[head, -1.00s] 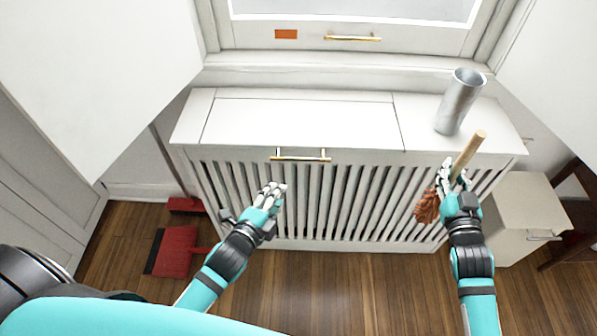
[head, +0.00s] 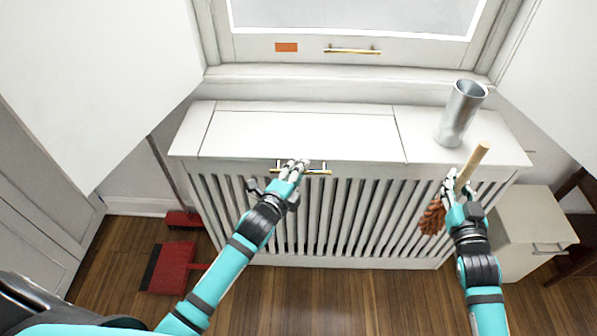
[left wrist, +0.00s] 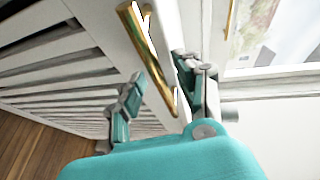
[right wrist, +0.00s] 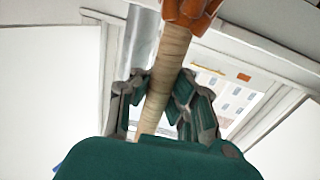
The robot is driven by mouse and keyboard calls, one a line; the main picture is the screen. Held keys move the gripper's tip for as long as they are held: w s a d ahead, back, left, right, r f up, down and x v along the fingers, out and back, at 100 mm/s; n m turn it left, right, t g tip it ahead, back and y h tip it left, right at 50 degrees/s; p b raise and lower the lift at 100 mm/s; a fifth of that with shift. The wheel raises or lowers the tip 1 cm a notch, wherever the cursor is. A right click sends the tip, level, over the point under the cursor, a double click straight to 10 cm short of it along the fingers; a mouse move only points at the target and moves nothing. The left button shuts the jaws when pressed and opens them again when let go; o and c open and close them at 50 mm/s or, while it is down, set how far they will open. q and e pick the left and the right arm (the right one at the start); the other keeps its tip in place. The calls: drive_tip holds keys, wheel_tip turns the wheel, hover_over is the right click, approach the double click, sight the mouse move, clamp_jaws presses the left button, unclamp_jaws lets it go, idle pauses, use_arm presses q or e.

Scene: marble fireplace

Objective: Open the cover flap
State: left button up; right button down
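The cover flap (head: 300,135) is a white panel set in the top of the slatted radiator cover, and it lies flat and closed. Its brass handle (head: 318,171) sits on the front edge. My left gripper (head: 293,167) is at this handle, its fingers spread. In the left wrist view the brass handle (left wrist: 145,55) passes between the open fingers (left wrist: 160,95), with gaps on both sides. My right gripper (head: 456,188) is shut on the wooden handle of a brush (head: 472,167) with rust-coloured bristles, in front of the cover's right side. The wooden handle (right wrist: 168,70) also shows in the right wrist view.
A grey metal cylinder (head: 461,113) stands on the cover's right end, beside the flap. A window with a brass handle (head: 352,51) is behind. A red dustpan (head: 170,268) and a red broom (head: 184,219) are on the floor at left. A white cabinet (head: 525,230) stands at right.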

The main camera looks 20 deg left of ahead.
use_arm(q)
drive_tip(key=shift+w, duration=0.2)
drive_tip(key=shift+c, duration=0.2)
clamp_jaws()
drive_tip(key=shift+f, duration=0.1)
